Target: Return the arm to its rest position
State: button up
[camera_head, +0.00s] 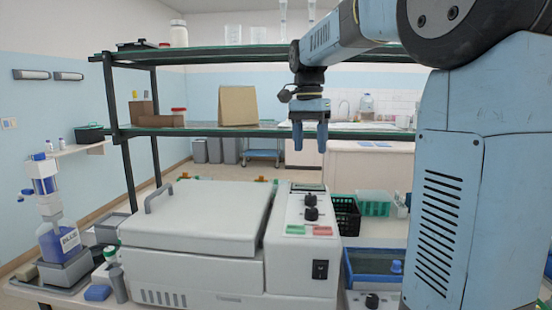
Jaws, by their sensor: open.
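My gripper (311,140) hangs from my blue arm in the upper middle of the head view, pointing down. Its two blue fingers are apart with nothing seen between them. It is in the air above the bench, over the machine's control panel in the picture, and appears to touch nothing. My arm reaches in from the upper right, and my blue column fills the right side and hides what is behind it.
A white lidded machine (195,220) with a control panel (308,212) takes up the bench's middle. A dispenser bottle (58,240) stands left. A black basket (345,215), green rack (374,203) and blue tray (372,268) lie right. A shelf (200,131) spans behind.

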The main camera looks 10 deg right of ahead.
jog(key=s+f+n+t, duration=0.3)
jog(key=s+f+n, duration=0.2)
jog(key=s, duration=0.6)
jog(key=s+a+f+n+t, duration=0.1)
jog(key=s+f+n+t, duration=0.2)
jog(key=s+f, duration=0.4)
jog(key=s+n, duration=0.1)
jog(key=s, duration=0.4)
jog(key=shift+s+a+f+n, duration=0.2)
jog(key=shift+s+a+n, duration=0.1)
jog(key=shift+n, duration=0.1)
